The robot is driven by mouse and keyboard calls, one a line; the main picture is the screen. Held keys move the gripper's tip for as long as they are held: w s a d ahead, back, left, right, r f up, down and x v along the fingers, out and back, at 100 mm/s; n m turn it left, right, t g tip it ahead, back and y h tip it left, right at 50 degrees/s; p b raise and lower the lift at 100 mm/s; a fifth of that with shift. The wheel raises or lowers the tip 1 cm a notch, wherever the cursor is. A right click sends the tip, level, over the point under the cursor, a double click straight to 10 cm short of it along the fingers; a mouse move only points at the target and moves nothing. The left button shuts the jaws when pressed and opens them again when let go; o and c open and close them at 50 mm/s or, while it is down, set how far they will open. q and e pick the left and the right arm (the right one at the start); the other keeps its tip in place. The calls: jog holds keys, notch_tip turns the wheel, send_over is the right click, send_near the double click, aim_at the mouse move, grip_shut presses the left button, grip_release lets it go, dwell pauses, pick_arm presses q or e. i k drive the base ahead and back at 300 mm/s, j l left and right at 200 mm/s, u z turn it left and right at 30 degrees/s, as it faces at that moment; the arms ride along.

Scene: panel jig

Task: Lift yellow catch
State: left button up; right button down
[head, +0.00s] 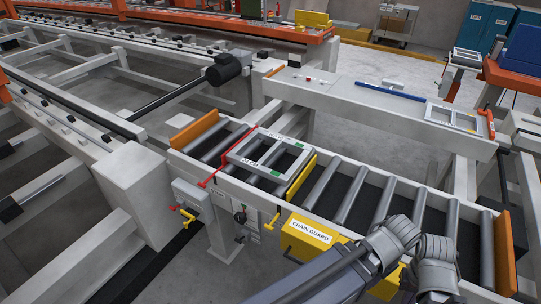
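A yellow bar (302,174) stands across the roller conveyor, just right of a grey frame panel (268,155). A small yellow handle (271,222) sticks out from the conveyor's near side below it. A second small yellow handle (187,214) is on a grey box further left. I cannot tell for sure which yellow part is the catch. My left arm comes in from the bottom, with its gripper end (398,238) over the conveyor's near edge, right of the yellow bar and apart from it. My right gripper end (437,258) is beside it. The fingers of both are not clear.
A red bar (236,147) borders the panel's left side. A yellow chain guard box (310,235) hangs on the conveyor's near side, close to my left arm. Orange end plates (505,250) close the conveyor. Bare rollers (350,195) lie right of the yellow bar.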

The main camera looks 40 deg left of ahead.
aim_at(292, 192)
jog(key=k+j+z, duration=0.25)
jog(key=k+j, duration=1.05)
